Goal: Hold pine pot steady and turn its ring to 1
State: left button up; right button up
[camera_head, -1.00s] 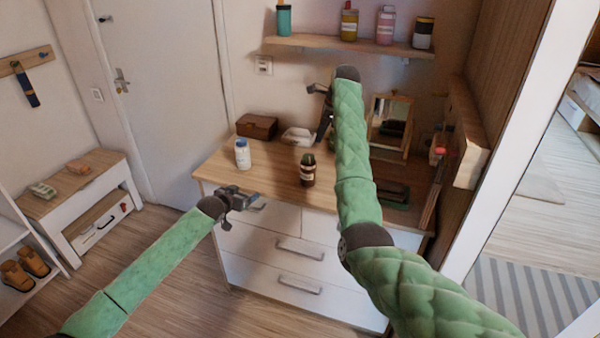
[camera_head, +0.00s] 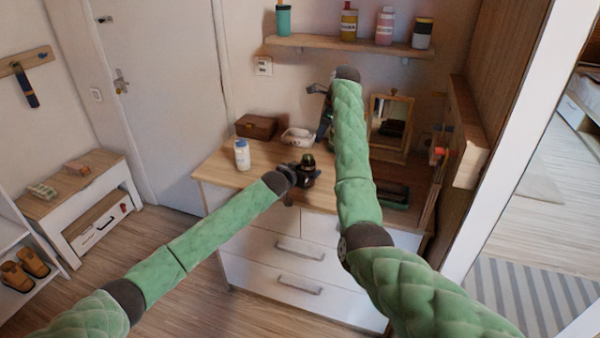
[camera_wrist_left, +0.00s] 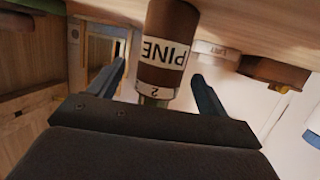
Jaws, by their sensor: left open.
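The pine pot (camera_head: 308,161) is a dark bottle standing on the wooden dresser top, partly hidden by my left gripper (camera_head: 297,178) in the head view. In the left wrist view the pot (camera_wrist_left: 166,52) appears upside down, with a white PINE label and a pale band marked 2 near its cap end. My left gripper's open fingers (camera_wrist_left: 158,72) are on either side of it, with gaps visible. My right gripper (camera_head: 321,108) is above the back of the dresser, apart from the pot; its finger opening is unclear.
A white bottle (camera_head: 242,154), a brown box (camera_head: 256,127) and a white dish (camera_head: 298,137) stand on the dresser (camera_head: 222,172). A mirror (camera_head: 391,122) stands at the back right. A wall shelf (camera_head: 350,46) holds several containers above.

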aim_at(310, 166)
pick_arm(q)
jog(key=shift+x, duration=2.3)
